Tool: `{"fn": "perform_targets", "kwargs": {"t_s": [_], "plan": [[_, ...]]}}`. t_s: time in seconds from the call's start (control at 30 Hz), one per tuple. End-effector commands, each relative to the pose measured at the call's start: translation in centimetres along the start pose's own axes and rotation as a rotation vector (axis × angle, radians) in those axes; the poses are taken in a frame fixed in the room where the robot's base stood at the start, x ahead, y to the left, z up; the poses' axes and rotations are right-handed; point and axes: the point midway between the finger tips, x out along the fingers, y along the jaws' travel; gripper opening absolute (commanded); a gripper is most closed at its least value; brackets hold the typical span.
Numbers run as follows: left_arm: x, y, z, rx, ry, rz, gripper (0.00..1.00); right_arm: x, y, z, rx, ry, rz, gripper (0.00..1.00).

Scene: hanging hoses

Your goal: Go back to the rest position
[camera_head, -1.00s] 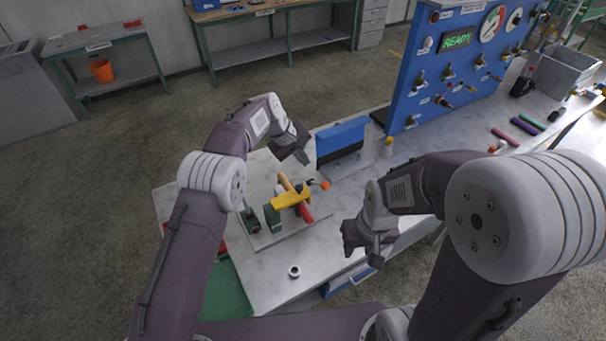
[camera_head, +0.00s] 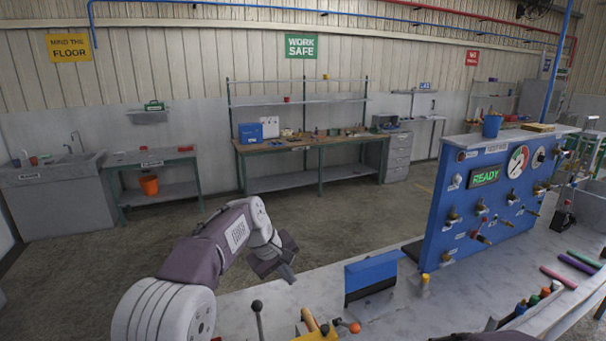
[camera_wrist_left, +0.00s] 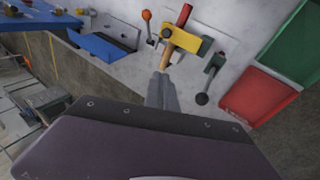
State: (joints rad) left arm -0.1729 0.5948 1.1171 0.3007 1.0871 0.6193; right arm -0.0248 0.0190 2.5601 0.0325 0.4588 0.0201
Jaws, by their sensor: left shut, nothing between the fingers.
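My left gripper (camera_head: 284,268) is in the head view at the lower middle, above the far edge of the grey bench (camera_head: 235,312). Its fingers are shut and hold nothing. In the left wrist view the closed fingers (camera_wrist_left: 161,92) point toward a yellow clamp-like fixture (camera_wrist_left: 183,39) with a wooden handle, apart from it as far as I can tell. My right gripper is out of the frames.
The blue test panel (camera_head: 480,205) with a READY display stands on the bench at right. Red (camera_wrist_left: 257,95) and green trays lie on the bench. Open floor lies behind it.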

Motion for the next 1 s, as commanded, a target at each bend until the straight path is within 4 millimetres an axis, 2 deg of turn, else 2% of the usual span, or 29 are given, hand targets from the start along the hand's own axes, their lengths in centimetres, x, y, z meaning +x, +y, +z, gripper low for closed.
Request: {"fn": "perform_targets", "kwargs": {"t_s": [0.03,0.17,0.3,0.4,0.5,0.6,0.7,1.0], "plan": [[0.0,-2.6,0.4,-0.007,0.009,-0.025,0.0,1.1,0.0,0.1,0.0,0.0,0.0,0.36],[-0.2,-10.2,2.8,0.015,0.024,-0.113,0.0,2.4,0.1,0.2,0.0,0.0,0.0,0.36],[0.8,-19.6,8.0,0.103,0.006,-0.227,0.0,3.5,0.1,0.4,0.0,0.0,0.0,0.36],[1.8,-25.5,12.5,0.202,-0.036,-0.297,0.0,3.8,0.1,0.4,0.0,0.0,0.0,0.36],[2.7,-29.7,16.5,0.316,-0.095,-0.349,0.0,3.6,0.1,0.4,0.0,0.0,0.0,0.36],[3.6,-32.3,18.8,0.428,-0.137,-0.374,0.0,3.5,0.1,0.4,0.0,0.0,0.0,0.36],[3.9,-31.7,17.5,0.522,-0.1,-0.357,0.0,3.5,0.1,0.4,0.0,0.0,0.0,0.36],[3.9,-31.6,17.5,0.528,-0.105,-0.357,0.0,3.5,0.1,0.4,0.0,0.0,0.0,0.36]]}}
